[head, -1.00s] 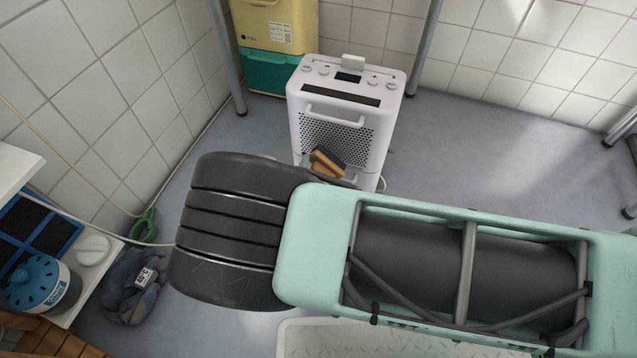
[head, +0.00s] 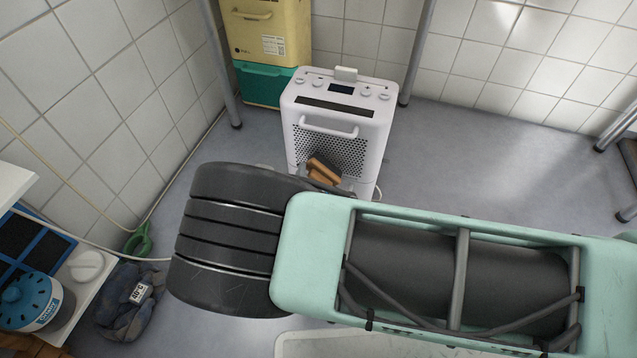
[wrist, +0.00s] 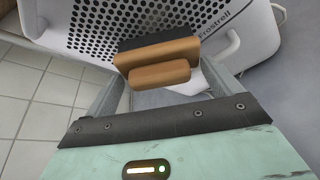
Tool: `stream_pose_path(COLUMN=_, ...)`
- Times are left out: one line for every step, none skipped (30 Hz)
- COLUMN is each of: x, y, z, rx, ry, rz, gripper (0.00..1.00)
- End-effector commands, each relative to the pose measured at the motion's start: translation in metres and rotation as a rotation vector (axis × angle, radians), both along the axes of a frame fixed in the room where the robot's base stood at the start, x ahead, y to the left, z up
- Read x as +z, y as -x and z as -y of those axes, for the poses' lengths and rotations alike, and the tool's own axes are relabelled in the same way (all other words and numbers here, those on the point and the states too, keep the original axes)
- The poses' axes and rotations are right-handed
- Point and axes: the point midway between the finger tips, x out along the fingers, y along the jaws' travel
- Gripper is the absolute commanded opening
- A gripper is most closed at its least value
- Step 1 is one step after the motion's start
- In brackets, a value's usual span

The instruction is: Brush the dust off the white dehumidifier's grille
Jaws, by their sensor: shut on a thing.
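The white dehumidifier (head: 334,112) stands upright on the floor, with its perforated grille (head: 341,155) on the front below a handle. The grille also fills the top of the wrist view (wrist: 92,28). My gripper (wrist: 158,88) is shut on a wooden brush (wrist: 160,58) with a dark bristle head. The brush (head: 322,170) is in front of the grille's lower part. In the wrist view the bristles overlap the grille's edge; I cannot tell whether they touch it. No dust can be made out on the grille. My arm hides the gripper's fingers in the head view.
A yellow box (head: 268,32) sits on a teal box (head: 266,82) behind the dehumidifier, near metal legs (head: 418,45). At left are a low shelf with a blue-lidded container (head: 30,300) and a dark cloth bundle (head: 130,300).

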Motion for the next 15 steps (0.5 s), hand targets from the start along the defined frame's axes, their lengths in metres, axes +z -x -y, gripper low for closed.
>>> stream_pose_path(x=0.0002, y=-0.0013, z=0.0005, rx=-0.001, ry=0.0, rz=0.001, gripper=0.72)
stream_pose_path(x=0.0001, y=-0.0019, z=0.0008, rx=-0.001, ry=0.0, rz=0.001, gripper=0.72)
stream_pose_path(x=0.0001, y=-0.0026, z=0.001, rx=-0.001, ry=0.0, rz=0.001, gripper=0.72)
stream_pose_path(x=0.0002, y=-0.0031, z=0.0013, rx=-0.001, ry=-0.001, rz=0.001, gripper=0.72)
stream_pose_path(x=0.0002, y=-0.0037, z=0.0014, rx=-0.001, ry=-0.001, rz=0.001, gripper=0.72)
stream_pose_path(x=0.0001, y=-0.0044, z=0.0018, rx=-0.001, ry=-0.001, rz=0.001, gripper=0.72)
stream_pose_path(x=0.0001, y=-0.0049, z=0.0019, rx=-0.001, ry=-0.001, rz=0.001, gripper=0.72)
stream_pose_path(x=0.0001, y=-0.0054, z=0.0021, rx=-0.001, ry=-0.001, rz=0.001, gripper=0.72)
stream_pose_path(x=0.0001, y=-0.0061, z=0.0024, rx=-0.001, ry=0.0, rz=0.001, gripper=0.72)
stream_pose_path(x=0.0001, y=-0.0067, z=0.0026, rx=-0.001, ry=0.0, rz=0.001, gripper=0.72)
stream_pose_path(x=0.0001, y=-0.0073, z=0.0027, rx=-0.001, ry=0.0, rz=0.001, gripper=0.72)
stream_pose_path(x=0.0001, y=-0.008, z=0.0029, rx=-0.001, ry=0.0, rz=0.001, gripper=0.72)
stream_pose_path(x=0.0001, y=-0.0085, z=0.0031, rx=-0.001, ry=0.0, rz=0.001, gripper=0.72)
stream_pose_path(x=0.0001, y=-0.009, z=0.0033, rx=-0.001, ry=0.0, rz=0.001, gripper=0.72)
stream_pose_path(x=0.0, y=-0.0097, z=0.0035, rx=0.0, ry=0.0, rz=0.0, gripper=0.72)
